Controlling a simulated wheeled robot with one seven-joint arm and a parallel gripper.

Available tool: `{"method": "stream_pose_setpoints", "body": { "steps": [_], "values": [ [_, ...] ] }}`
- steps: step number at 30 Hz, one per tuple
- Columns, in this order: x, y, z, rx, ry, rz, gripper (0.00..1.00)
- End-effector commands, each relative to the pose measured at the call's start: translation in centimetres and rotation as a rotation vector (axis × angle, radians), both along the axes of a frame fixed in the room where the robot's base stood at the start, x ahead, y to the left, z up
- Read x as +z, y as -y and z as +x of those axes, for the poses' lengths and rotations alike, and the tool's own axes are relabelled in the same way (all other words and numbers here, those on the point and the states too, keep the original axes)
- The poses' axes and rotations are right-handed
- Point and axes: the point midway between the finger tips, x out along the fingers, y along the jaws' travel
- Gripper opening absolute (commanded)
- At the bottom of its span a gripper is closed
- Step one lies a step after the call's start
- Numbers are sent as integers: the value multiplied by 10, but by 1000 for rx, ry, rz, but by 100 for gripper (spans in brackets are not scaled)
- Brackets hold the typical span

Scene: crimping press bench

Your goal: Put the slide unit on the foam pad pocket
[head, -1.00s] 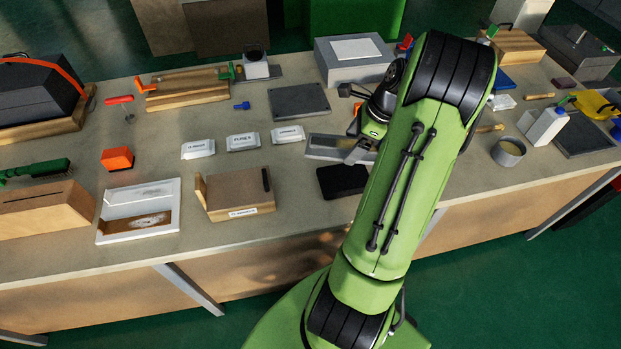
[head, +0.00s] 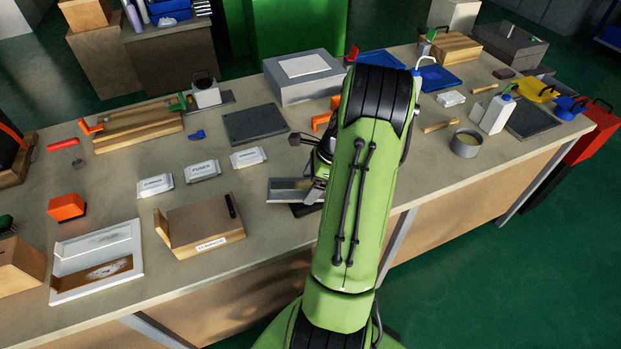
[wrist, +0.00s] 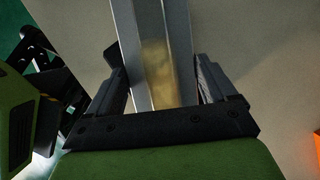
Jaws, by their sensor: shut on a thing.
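The slide unit, a grey metal channel (head: 290,184), is in my gripper (head: 318,188) near the middle of the bench in the head view. In the wrist view, its two grey rails (wrist: 130,45) and brass-coloured middle run between the fingers of my gripper (wrist: 162,88), which is shut on it.
A wooden box (head: 205,226) and a white tray (head: 62,287) stand left of the pad. Several white labelled packs (head: 203,171) and a dark grey plate (head: 254,124) lie behind. A grey box (head: 304,86) is at the back.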

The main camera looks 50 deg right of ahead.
Motion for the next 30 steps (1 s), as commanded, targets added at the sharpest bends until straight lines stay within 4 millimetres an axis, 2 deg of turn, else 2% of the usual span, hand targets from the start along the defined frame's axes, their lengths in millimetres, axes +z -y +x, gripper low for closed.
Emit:
{"method": "stream_pose_setpoints", "body": {
  "steps": [5,6,9,17,20,27,30],
  "values": [
    [1,0,1,3,3,-3,0],
    [-1,0,0,0,0,0,86],
    [-1,0,0,0,0,0,100],
    [4,1,0,0,0,0,100],
    [21,5,-5,-1,2,-2,100],
    [83,20,-25,-1,2,-2,100],
    [101,25,-31,-1,2,-2,100]
  ]
}}
